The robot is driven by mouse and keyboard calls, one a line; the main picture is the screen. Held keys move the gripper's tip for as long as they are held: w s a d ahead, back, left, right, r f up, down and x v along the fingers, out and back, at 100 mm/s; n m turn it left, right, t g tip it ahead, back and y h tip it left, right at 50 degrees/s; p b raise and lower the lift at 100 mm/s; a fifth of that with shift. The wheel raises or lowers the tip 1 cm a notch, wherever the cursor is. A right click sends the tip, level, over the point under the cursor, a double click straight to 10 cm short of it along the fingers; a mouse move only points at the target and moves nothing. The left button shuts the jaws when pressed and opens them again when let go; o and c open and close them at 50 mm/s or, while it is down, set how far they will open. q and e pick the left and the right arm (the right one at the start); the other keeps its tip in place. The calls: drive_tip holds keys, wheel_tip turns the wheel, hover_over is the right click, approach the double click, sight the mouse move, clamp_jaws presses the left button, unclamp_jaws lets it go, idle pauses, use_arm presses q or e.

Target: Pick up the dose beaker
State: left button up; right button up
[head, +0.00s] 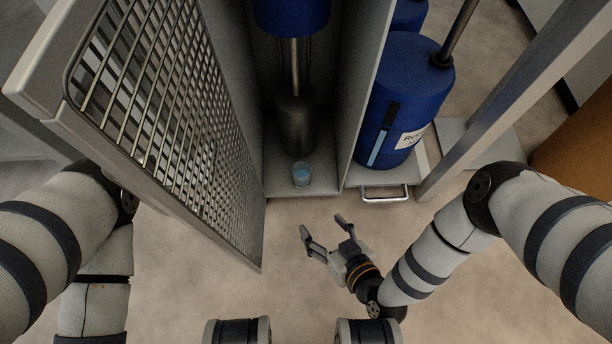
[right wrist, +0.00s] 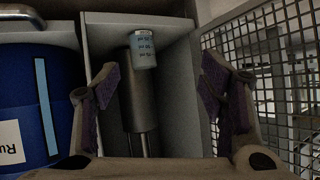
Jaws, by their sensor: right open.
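The dose beaker (head: 301,175) is small and clear with pale blue contents or tint. It stands near the front edge of the cabinet's bottom shelf (head: 328,184). The right wrist view shows both fingers (right wrist: 160,82) with purple pads. My left gripper is not in view; only left arm links show.
A metal cylinder (head: 296,125) hangs or stands just behind the beaker. A mesh door (head: 165,110) stands open on the left. A blue drum (head: 408,95) stands in the right bay, with a metal handle (head: 385,194) below it. The floor in front is clear.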

sight(305, 183)
drive_tip(key=w+a+f+t+b, duration=0.1)
drive_tip(key=w+f+b, duration=0.1)
drive_tip(key=w, duration=0.3)
drive_tip(key=w+a+f+b, duration=0.1)
drive_tip(key=w+f+b, duration=0.2)
drive_tip(key=w+b, duration=0.1)
drive_tip(key=w+a+f+t+b, duration=0.1)
drive_tip(key=w+a+f+b, duration=0.1)
drive_tip(key=w, duration=0.4)
drive_tip(key=shift+w+f+n+t+b, duration=0.25)
drive_tip(key=shift+f+n+t+b, duration=0.05)
drive_tip(key=shift+b, duration=0.25)
drive_tip(key=shift+w+a, duration=0.2)
drive_tip(key=shift+w, duration=0.1)
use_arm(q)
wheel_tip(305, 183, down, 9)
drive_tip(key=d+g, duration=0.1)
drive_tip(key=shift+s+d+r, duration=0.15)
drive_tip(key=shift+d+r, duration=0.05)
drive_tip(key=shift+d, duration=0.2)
use_arm(e)
drive_tip(key=c, duration=1.3)
